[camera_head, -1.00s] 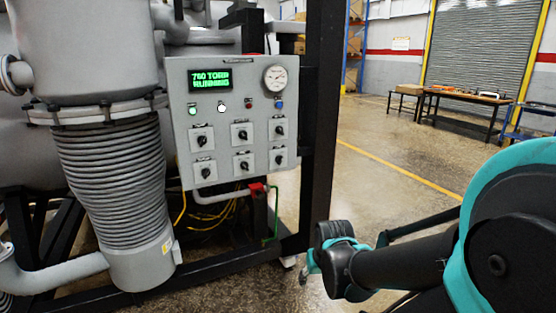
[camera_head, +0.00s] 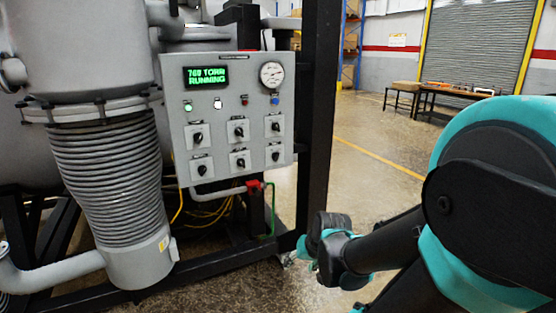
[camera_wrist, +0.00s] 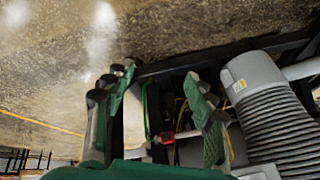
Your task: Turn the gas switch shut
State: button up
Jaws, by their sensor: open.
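The grey control panel (camera_head: 218,146) shows in the head view, left of centre. It carries several black rotary switches in two rows: upper left (camera_head: 198,138), upper middle (camera_head: 239,132), upper right (camera_head: 276,126), lower left (camera_head: 202,170), lower middle (camera_head: 240,162) and lower right (camera_head: 275,156). Their labels are too small to read, so I cannot tell which is the gas switch. My gripper (camera_wrist: 160,85) is open and empty in the wrist view, its two green fingers apart. It points toward the lower frame, apart from the switches. My arm is right of the panel in the head view.
The display (camera_head: 206,77) reads 760 TORR RUNNING, beside a round gauge (camera_head: 271,75). A red valve (camera_head: 253,187) sits below the panel; it also shows in the wrist view (camera_wrist: 166,136). The bellows (camera_head: 106,180) stands left. A black post (camera_head: 316,130) is right.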

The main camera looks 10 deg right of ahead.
jog(key=w+a+r+m+t+y, duration=0.2)
jog(key=w+a+r+m+y, duration=0.15)
jog(key=w, duration=0.35)
jog(key=m+t, duration=1)
jog(key=m, duration=0.5)
send_near(278, 158)
jog(key=x, duration=0.9)
jog(key=shift+w+r, duration=0.1)
jog(key=shift+w, duration=0.05)
jog(key=shift+c, duration=0.3)
jog(key=c, duration=1.1)
